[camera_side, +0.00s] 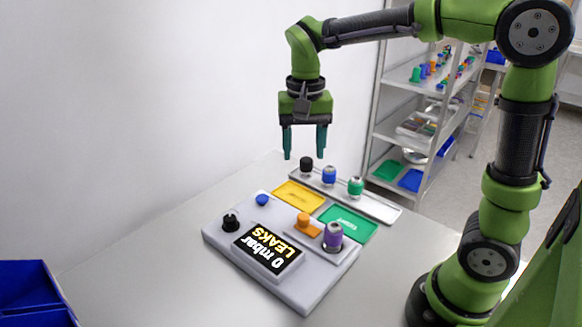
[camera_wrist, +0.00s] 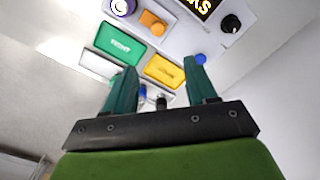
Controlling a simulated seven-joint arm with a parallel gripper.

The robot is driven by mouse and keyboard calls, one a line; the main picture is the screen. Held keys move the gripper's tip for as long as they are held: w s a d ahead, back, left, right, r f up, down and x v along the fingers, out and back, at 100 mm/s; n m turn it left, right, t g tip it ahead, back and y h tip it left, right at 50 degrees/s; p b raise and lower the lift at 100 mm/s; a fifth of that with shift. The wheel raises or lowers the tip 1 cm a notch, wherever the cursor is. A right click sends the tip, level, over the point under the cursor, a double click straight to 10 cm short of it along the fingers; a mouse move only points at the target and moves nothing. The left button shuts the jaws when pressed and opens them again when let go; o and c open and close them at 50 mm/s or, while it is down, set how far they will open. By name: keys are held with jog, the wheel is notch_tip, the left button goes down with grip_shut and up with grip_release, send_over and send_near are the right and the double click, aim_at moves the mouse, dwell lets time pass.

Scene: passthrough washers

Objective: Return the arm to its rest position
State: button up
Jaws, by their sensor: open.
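My gripper (camera_side: 305,156) hangs in the air above the far edge of the work area, its two teal fingers apart and pointing down. Nothing is between them. In the wrist view the open fingers (camera_wrist: 162,80) frame part of the yellow tray and the small fittings behind it. The arm reaches in from the right, bent over the table. A grey test unit (camera_side: 310,300) stands on the table below with a display (camera_side: 267,250) reading "0 mbar LEAKS". A purple fitting (camera_side: 333,236) sits upright on the unit's right part.
A pale rack (camera_side: 385,211) holds black (camera_side: 306,165), blue (camera_side: 329,176) and green (camera_side: 355,187) fittings. A yellow tray (camera_side: 298,197) and a green tray (camera_side: 347,222) lie before it. A blue bin (camera_side: 35,290) stands at lower left; shelves (camera_side: 420,125) are behind. Air around the gripper is clear.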

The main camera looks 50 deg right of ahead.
jog(key=s+a+r+n+t+y, duration=0.1)
jog(key=s+n+t, duration=0.4)
jog(key=s, duration=0.7)
jog(key=shift+a+t+y, duration=0.25)
jog(key=shift+t+y, duration=0.25)
jog(key=shift+t, duration=0.6)
